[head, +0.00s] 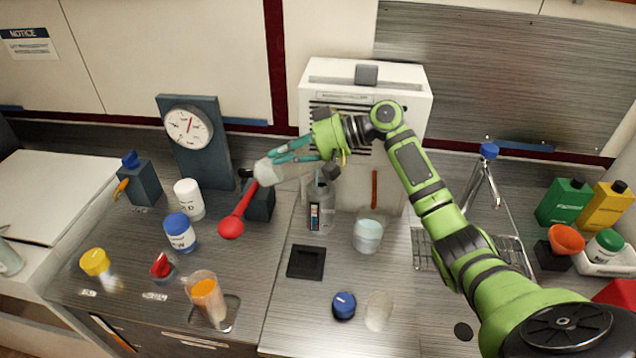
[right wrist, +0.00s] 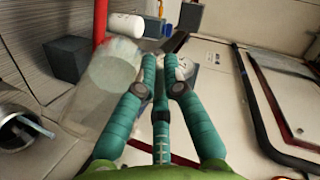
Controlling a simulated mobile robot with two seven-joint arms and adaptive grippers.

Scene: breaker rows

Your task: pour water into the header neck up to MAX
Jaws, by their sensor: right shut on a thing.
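My right gripper (head: 284,154) reaches in over the middle of the counter, its teal fingers shut on a clear jug (head: 270,172). The jug lies tilted in the air above a dark block; its exact grip point and any water in it are hard to tell. It also shows in the right wrist view (right wrist: 108,82), left of the fingers (right wrist: 165,72). A clear bottle-shaped vessel (head: 318,208) with a dark label stands below, before the white cabinet (head: 330,88). I cannot tell which part is the header neck, and no MAX mark is legible. My left gripper is out of view.
A red round-ended lever (head: 233,226) stands close below the jug by a dark block (head: 261,205). A pale blue-white cup (head: 367,236), a blue cap (head: 343,304) and a dark square pad (head: 306,262) lie in front. A gauge (head: 189,127) stands left, a tap (head: 486,175) right.

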